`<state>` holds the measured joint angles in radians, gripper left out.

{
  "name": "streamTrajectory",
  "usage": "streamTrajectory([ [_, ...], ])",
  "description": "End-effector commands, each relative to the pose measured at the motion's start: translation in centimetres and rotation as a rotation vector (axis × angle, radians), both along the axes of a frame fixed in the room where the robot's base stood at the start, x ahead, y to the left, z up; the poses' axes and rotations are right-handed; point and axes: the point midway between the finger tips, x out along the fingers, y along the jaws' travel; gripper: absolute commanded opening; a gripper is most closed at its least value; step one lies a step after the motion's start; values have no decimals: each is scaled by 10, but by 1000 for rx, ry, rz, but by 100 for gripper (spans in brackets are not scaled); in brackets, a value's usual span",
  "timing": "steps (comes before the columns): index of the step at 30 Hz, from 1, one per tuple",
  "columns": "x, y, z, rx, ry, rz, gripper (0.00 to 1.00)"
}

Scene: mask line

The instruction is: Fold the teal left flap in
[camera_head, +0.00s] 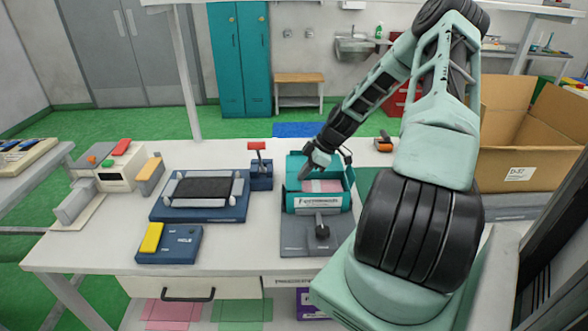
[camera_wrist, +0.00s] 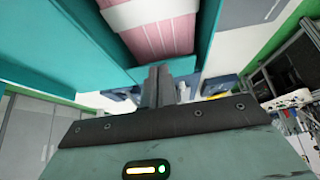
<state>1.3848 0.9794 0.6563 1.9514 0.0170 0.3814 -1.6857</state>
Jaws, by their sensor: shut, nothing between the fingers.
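A teal box (camera_head: 322,208) stands open on a grey fixture on the table in the head view, with a white label on its front. Pink contents (camera_head: 322,186) lie inside; in the wrist view they appear as a pink stack (camera_wrist: 160,38) with a white band. A teal panel (camera_head: 296,163) rises at the box's back left, beside my gripper (camera_head: 304,176). In the wrist view a wide teal panel (camera_wrist: 50,40) lies left of the stack. My gripper's fingers (camera_wrist: 158,82) are shut and empty, close to the box's edge; contact cannot be told. My arm hides part of the box's surroundings.
The grey fixture (camera_head: 308,245) has a dark knob in front of the box. A red-handled blue device (camera_head: 261,172) and a blue tray with a black pad (camera_head: 203,190) stand to the left. A cardboard box (camera_head: 525,135) stands at the right.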

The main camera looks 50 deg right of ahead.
Motion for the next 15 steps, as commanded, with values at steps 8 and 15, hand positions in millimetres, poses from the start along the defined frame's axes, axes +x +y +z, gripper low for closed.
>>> streamTrajectory([
  [8,-2,-2,-4,-1,0,1,0],
  [15,-2,-2,-5,-1,1,0,0],
])
